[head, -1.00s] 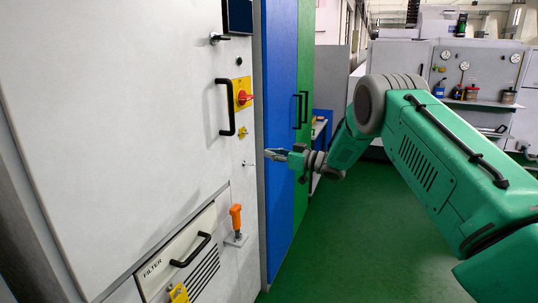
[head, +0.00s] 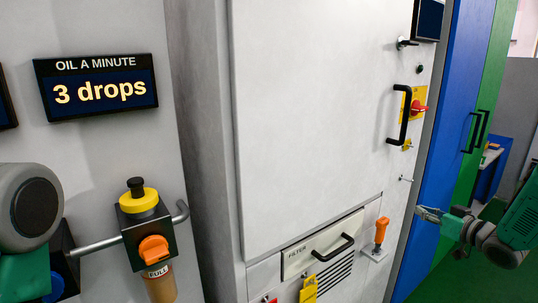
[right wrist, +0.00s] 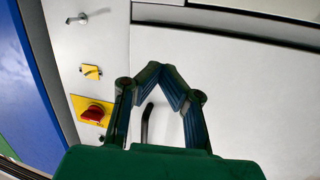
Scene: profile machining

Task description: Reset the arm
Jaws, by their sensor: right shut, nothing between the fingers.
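My right gripper (head: 424,212) is at the right of the head view, in front of the edge between the white machine cabinet (head: 315,110) and the blue door (head: 440,130). In the right wrist view its two fingers (right wrist: 163,70) meet at their tips, with nothing held between them. Beyond them is the white cabinet face with a red switch (right wrist: 92,114) and a dark handle. A gap to the cabinet cannot be judged exactly. A grey and green part of my left arm shows at the left edge of the head view; its gripper is out of frame.
A display (head: 97,88) reads "3 drops" above a yellow-topped oiler (head: 140,200). On the cabinet are a black handle (head: 402,115), an orange lever (head: 381,232) and a filter drawer (head: 325,246). Green floor lies at the right.

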